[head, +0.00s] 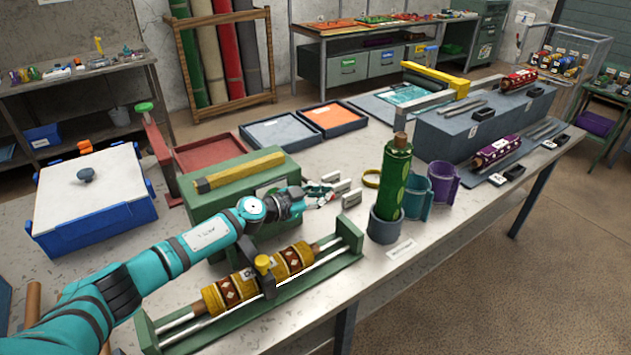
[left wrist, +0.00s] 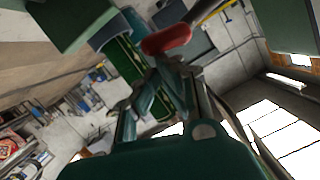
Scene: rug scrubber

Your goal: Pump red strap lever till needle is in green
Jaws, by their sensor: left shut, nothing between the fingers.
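My left gripper (head: 322,190) is shut and empty, beside the right end of a green box-shaped fixture with a yellow bar (head: 238,172) on the table. In the left wrist view, a red rounded grip (left wrist: 167,39) shows just past the fingertips; it may be the red strap lever. I cannot tell whether the fingers touch it. In the head view the gripper hides that spot. A red upright bar with a green knob (head: 160,152) stands left of the green fixture. No gauge needle can be made out. My right gripper is not in view.
A green cradle with a patterned yellow roll (head: 240,290) lies in front of my left arm. A green roll (head: 395,178) stands in a grey cup to the right, near purple and teal cuffs. A blue-and-white box (head: 95,200) is at left.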

